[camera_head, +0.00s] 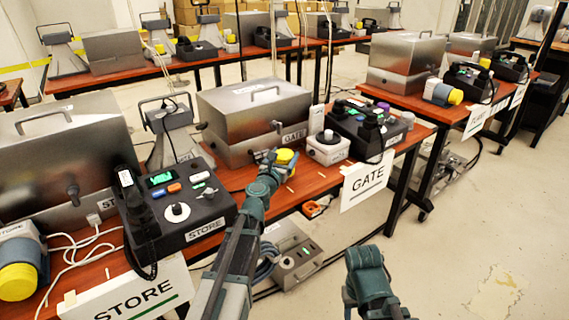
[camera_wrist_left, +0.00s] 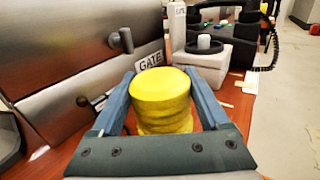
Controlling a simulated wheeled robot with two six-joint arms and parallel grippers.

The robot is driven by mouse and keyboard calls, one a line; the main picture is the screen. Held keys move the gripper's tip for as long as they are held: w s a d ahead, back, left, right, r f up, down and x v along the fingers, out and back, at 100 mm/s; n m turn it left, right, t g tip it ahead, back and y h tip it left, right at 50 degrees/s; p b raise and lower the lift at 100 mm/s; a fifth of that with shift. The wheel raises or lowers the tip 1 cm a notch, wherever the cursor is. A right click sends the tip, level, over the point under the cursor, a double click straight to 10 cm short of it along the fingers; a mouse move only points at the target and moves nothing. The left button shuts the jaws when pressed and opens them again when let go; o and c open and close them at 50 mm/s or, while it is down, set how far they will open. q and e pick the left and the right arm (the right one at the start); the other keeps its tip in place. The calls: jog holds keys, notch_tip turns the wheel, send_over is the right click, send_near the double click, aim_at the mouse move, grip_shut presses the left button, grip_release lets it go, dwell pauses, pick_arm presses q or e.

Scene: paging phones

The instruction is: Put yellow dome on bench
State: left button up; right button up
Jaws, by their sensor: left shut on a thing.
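The yellow dome (camera_head: 286,157) is at the GATE station in the head view. My left gripper (camera_head: 270,158) is at it, over the wooden bench (camera_head: 318,184). In the left wrist view the yellow dome (camera_wrist_left: 161,95) stands upright between the two fingers of my left gripper (camera_wrist_left: 163,88), which is shut on it. Its lower part is ribbed, and its bottom is hidden by the gripper. I cannot tell if it touches the bench (camera_wrist_left: 240,105). My right gripper (camera_head: 366,262) is low at the front, away from the bench; its fingers are not clear.
A metal GATE box (camera_head: 253,105) stands behind the dome. A white box with a dark knob (camera_head: 327,148) and a dark phone console (camera_head: 368,128) stand to the right. The STORE console (camera_head: 185,205) is to the left. The bench's front strip has small pale pieces.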

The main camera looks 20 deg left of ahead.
aim_at(285, 163)
pick_arm(q)
jog(key=f+b, duration=0.1)
jog(key=w+f+b, duration=0.1)
jog(key=f+b, duration=0.1)
jog(key=shift+a, duration=0.1)
jog(key=shift+f+b, duration=0.3)
jog(key=shift+f, duration=0.1)
jog(key=shift+f, duration=0.1)
jog(key=o, duration=1.4)
jog(key=shift+s+r, duration=0.1)
jog(key=shift+r, duration=0.1)
jog(key=s, duration=1.1)
jog(key=shift+s+a, duration=0.3)
jog(key=shift+s, duration=0.1)
